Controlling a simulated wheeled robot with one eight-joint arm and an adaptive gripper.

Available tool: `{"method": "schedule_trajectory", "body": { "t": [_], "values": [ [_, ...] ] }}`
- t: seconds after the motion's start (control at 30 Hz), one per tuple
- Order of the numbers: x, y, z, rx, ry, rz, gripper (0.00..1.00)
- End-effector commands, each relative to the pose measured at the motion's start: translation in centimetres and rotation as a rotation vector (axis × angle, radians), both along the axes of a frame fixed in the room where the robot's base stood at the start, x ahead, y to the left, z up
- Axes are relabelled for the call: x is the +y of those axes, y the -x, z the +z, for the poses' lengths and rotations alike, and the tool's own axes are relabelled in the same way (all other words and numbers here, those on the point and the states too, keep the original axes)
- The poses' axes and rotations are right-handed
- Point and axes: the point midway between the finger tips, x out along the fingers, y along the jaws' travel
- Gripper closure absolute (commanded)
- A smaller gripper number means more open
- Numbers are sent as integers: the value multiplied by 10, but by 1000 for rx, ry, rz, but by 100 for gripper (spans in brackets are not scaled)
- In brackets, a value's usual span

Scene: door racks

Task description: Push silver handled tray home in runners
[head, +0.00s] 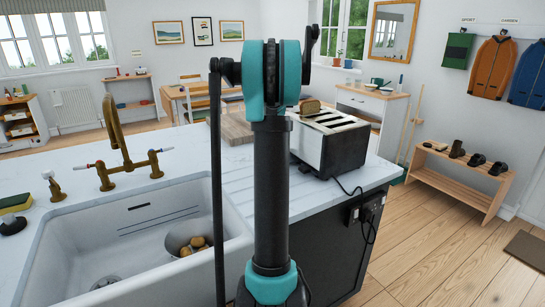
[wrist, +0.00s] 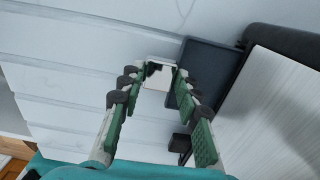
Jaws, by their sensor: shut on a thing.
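In the wrist view my gripper (wrist: 157,77) has its green-padded fingers around a small pale, silvery piece (wrist: 157,74) with a dark mark on it. I take this piece to be the handle end of the silver handled tray. In the head view the silver and black toaster (head: 335,148) stands on the worktop, partly behind my arm. My gripper is hidden there.
The white ribbed worktop (wrist: 60,65) lies under the gripper. In the head view a sink (head: 130,235) with a brass tap (head: 118,140) is at the left. A wooden board (head: 236,127) lies left of the toaster, and a cord runs to a socket (head: 365,212).

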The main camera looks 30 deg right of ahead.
Motion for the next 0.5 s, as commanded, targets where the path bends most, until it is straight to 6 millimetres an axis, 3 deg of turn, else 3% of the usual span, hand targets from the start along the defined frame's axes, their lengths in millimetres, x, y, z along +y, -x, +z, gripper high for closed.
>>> {"method": "schedule_trajectory", "body": {
  "t": [0.5],
  "values": [
    [-12,0,0,0,0,-1,100]
  ]
}}
